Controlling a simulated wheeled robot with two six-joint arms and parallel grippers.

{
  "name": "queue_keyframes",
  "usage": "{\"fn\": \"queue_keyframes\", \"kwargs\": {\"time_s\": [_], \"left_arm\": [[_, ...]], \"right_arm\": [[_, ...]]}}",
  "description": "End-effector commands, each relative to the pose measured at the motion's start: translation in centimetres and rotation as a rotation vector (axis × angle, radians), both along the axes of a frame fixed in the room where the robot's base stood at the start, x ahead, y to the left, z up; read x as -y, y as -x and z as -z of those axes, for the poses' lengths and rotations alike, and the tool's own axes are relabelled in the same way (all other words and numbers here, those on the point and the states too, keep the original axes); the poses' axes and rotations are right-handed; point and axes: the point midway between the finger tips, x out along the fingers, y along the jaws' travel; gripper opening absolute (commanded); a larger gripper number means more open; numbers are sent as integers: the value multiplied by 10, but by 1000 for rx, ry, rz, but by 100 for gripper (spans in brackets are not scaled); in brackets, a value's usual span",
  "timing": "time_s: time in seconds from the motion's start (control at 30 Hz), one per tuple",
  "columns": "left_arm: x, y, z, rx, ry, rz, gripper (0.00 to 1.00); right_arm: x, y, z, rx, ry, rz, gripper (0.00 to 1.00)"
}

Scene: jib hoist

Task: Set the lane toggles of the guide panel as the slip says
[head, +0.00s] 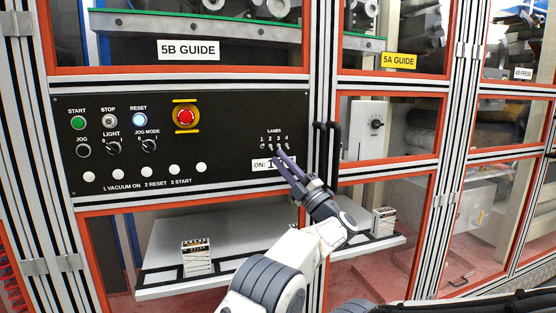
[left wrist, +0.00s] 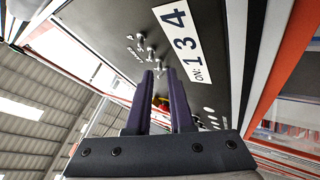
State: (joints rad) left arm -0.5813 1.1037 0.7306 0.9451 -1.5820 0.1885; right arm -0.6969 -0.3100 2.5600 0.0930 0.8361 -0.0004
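The black guide panel (head: 220,130) has a row of small metal lane toggles (head: 270,147) under the label LANES, numbered from 1. They also show at the upper left in the left wrist view (left wrist: 141,46); which way each lever points is too small to tell. The white slip (head: 258,166) sits just below the toggles, partly hidden by my gripper in the head view. In the left wrist view the slip (left wrist: 182,42) reads "ON: 1 3 4". My left gripper (head: 281,155) has its purple fingers in front of the slip, tips just below the toggles. The fingers are apart with nothing between them. My right gripper is not in view.
To the left on the panel are a green START button (head: 78,123), a red emergency stop (head: 186,117) and knobs. Black handles (head: 327,150) stand close right of the toggles. A shelf (head: 235,255) with small boxes lies behind the glass below.

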Motion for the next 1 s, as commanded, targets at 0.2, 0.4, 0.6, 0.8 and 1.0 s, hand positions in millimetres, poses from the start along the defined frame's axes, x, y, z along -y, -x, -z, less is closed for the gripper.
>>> {"fn": "queue_keyframes", "kwargs": {"time_s": [0.2,0.4,0.6,0.8,1.0], "left_arm": [[28,26,29,-2,0,2,21],[45,42,44,0,0,1,21],[50,47,48,0,1,-1,21],[50,47,48,0,1,-1,21],[47,47,48,0,1,-3,21]], "right_arm": [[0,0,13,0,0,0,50],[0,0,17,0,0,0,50],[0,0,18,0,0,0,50],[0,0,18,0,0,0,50],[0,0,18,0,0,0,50]]}}
